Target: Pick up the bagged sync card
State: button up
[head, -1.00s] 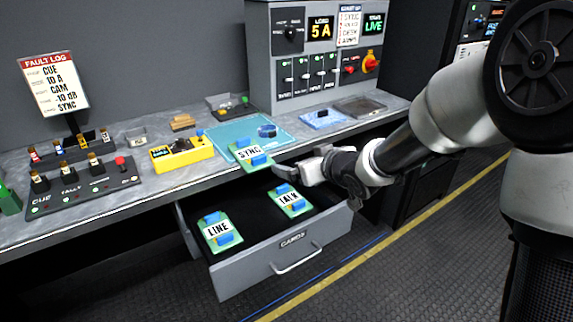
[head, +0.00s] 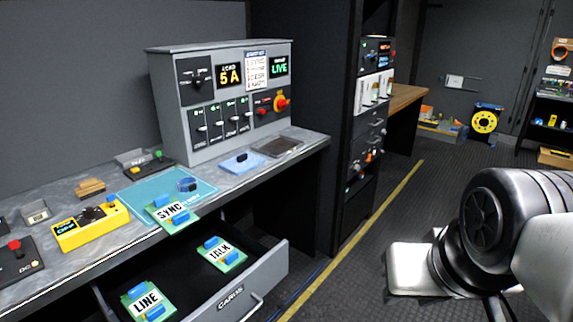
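The SYNC card (head: 171,213) is a green board with blue clips and a white label. It lies at the front edge of the teal mat (head: 140,194), partly over the desk edge. I cannot make out a bag around it. My arm is folded at the lower right, well away from the card. A pale boxy part of it (head: 408,270) seems to be my gripper's hand; its fingers cannot be made out. Nothing touches the SYNC card.
The open CARDS drawer (head: 262,284) below holds the LINE card (head: 147,301) and the TALK card (head: 221,254). A yellow tester (head: 90,226) stands left of the mat. A blue item (head: 241,163) and a dark tray (head: 278,147) lie to its right. The right-hand floor is open.

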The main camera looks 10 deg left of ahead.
aim_at(167, 211)
jog(key=k+j+z, duration=0.1)
jog(key=j+z, duration=0.3)
jog(key=k+j+z, duration=0.15)
jog(key=j+z, duration=0.25)
jog(key=j, duration=0.15)
jog(key=k+j, duration=0.15)
jog(key=j, duration=0.2)
jog(key=k+j+z, duration=0.1)
jog(key=j, duration=0.25)
jog(key=k+j, duration=0.25)
jog(key=k+j+z, duration=0.1)
jog(key=j, duration=0.35)
jog(key=k, duration=0.05)
